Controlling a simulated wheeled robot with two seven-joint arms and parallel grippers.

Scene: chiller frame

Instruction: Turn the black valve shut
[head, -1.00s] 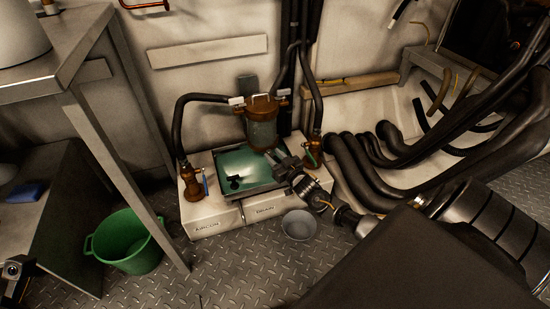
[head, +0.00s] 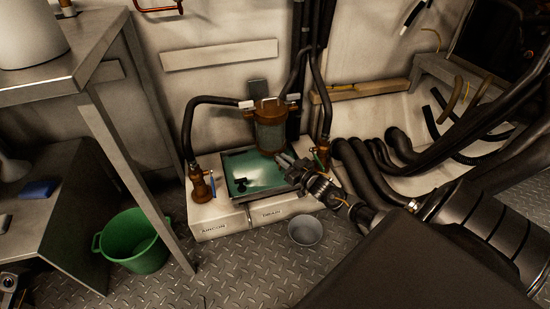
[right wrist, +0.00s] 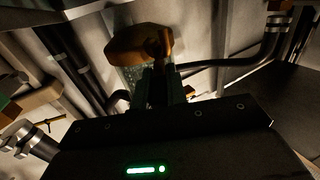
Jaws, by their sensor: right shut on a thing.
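The glass filter bowl with a brown cap (head: 271,128) stands above the tray of green liquid (head: 231,160). My right gripper (head: 285,160) reaches in from the right, its fingertips just below the bowl over the tray's right rear. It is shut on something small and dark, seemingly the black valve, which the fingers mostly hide. In the right wrist view the fingers (right wrist: 160,85) stand close together before the bowl and its brown cap (right wrist: 140,42). A small black T-shaped fitting (head: 240,183) shows in the tray. Part of my left gripper (head: 9,283) shows at the bottom left edge; its jaws are unclear.
Brown side valves with a blue lever (head: 200,185) and a green lever (head: 321,157) flank the tray on the white base (head: 212,226). A grey bucket (head: 305,231) and a green bucket (head: 135,243) stand on the floor. Thick black hoses (head: 360,170) lie right of my gripper.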

